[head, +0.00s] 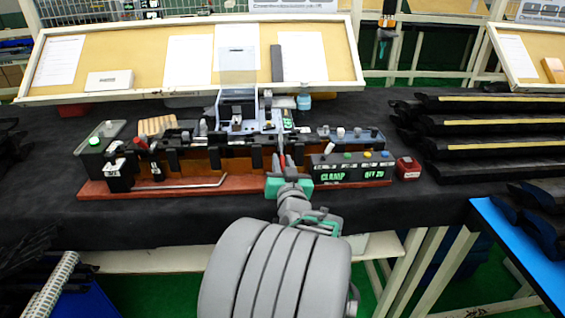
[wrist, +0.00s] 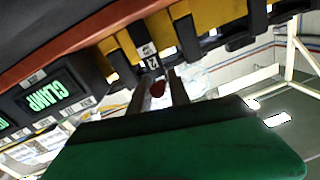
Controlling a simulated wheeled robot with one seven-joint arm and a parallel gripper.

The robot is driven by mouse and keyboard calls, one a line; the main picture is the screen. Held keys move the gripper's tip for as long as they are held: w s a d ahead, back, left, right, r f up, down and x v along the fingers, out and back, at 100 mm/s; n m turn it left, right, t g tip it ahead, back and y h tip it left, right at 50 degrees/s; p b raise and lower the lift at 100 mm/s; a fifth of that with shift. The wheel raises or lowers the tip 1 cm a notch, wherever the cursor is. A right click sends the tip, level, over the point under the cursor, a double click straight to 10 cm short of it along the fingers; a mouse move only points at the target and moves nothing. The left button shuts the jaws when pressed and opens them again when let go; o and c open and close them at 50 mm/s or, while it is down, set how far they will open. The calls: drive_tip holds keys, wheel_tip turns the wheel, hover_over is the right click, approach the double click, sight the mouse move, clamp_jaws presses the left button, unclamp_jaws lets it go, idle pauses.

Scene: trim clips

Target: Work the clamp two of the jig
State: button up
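The jig stands on a red-brown base plate (head: 130,190) on the dark table. In the wrist view, a black clamp (wrist: 137,38) has a white label that appears to read 2, and a red handle tip (wrist: 157,88). My gripper (head: 283,160) reaches the jig's front, right of its middle. In the wrist view the two fingers of my gripper (wrist: 160,90) stand apart, one on each side of the red tip. I cannot tell whether either touches it. The green gripper body hides what lies below. A panel (wrist: 50,95) shows CLAMP in green letters.
The panel's display (head: 345,174) is just right of my gripper. A red box (head: 408,168) stands at its right end. A bent metal rod (head: 190,184) lies along the base plate. A green-lit button (head: 94,141) is at the left. Dark trim parts (head: 490,125) are stacked at the right.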

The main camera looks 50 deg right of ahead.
clamp_jaws()
idle(1.0)
